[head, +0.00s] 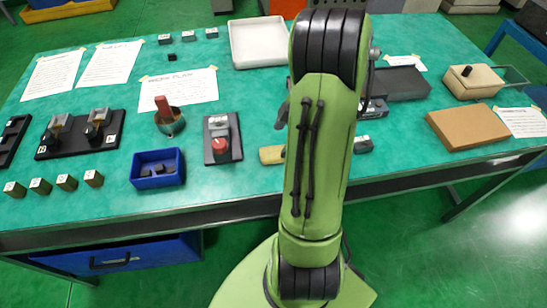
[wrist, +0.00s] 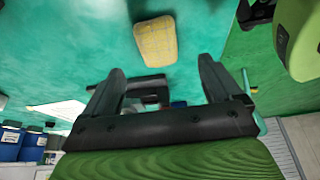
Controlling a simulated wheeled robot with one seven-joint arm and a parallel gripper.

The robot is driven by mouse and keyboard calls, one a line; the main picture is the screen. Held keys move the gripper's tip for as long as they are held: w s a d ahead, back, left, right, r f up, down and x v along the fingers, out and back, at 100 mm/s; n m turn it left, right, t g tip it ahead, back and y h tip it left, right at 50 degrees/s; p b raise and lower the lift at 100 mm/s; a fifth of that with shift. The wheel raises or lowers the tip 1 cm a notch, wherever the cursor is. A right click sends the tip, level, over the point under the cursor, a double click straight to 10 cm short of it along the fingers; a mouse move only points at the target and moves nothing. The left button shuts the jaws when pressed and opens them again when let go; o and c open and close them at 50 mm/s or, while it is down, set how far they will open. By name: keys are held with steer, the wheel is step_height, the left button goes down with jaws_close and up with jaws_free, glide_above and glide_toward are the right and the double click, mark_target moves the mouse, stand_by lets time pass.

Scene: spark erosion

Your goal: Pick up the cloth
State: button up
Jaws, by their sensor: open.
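The cloth (wrist: 156,41) is a small yellow, rounded pad lying flat on the green table top. In the wrist view it is at the top centre, beyond my fingertips and apart from them. In the head view the cloth (head: 270,155) shows only in part near the table's front edge; my arm hides the rest. My gripper (wrist: 162,82) is open in the wrist view, with its two black fingers spread and no cloth between them. In the head view my arm hides most of the gripper.
Left of the cloth stand a switch box (head: 221,147) with a red knob and a blue bin (head: 143,184) with dark pieces. A white tray (head: 240,52) is at the back. A brown board (head: 467,126) lies at the right. Bare table surrounds the cloth's left side.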

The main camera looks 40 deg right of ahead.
mark_target(274, 152)
steer(key=b+x, duration=0.1)
steer(key=x, duration=0.5)
steer(key=shift+d+f+b, duration=0.1)
steer(key=shift+b, duration=0.3)
steer(key=c, duration=1.1)
